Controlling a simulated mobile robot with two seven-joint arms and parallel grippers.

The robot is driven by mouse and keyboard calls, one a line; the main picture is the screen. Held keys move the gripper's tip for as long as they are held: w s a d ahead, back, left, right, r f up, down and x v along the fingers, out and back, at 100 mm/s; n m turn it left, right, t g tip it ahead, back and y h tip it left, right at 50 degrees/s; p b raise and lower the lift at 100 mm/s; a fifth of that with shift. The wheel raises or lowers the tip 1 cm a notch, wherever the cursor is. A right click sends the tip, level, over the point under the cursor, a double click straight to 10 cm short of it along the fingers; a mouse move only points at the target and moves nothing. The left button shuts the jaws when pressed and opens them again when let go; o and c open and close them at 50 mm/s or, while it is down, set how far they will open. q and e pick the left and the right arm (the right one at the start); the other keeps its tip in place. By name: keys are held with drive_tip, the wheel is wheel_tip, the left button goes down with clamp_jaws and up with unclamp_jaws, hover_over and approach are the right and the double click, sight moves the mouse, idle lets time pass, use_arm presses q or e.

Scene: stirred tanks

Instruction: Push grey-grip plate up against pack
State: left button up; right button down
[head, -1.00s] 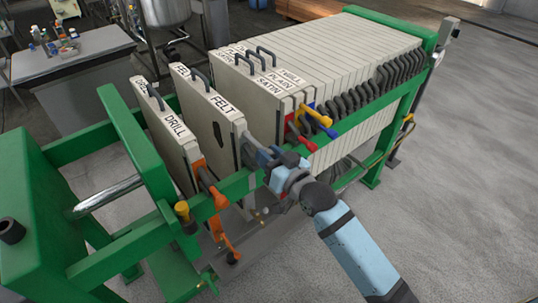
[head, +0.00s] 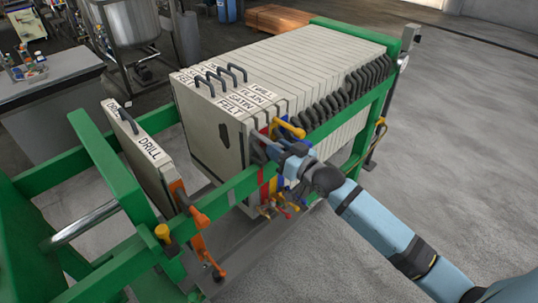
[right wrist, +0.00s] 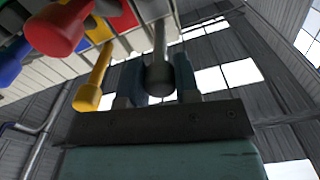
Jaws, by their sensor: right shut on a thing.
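The grey-grip plate, labelled FELT (head: 218,140), stands upright at the near end of the pack (head: 310,60). No gap shows between it and the SATIN plate, though the lower contact is hidden. My right gripper (head: 280,155) is at its side by the green rail, shut on the grey grip. In the right wrist view the dark grey grip (right wrist: 158,72) sits between the two fingers. My left gripper is not in view.
The DRILL plate (head: 142,158) with an orange grip stands apart on the left, with a wide gap before the FELT plate. Red, yellow and blue grips stick out close to my right gripper. A green side rail (head: 225,195) runs below.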

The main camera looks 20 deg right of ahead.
drive_tip(key=shift+w+d+r, duration=0.1)
drive_tip(key=shift+d, duration=0.15)
drive_tip(key=c, duration=1.2)
unclamp_jaws()
drive_tip(key=shift+c, duration=0.2)
drive_tip(key=o, duration=0.4)
drive_tip(key=shift+d, duration=0.1)
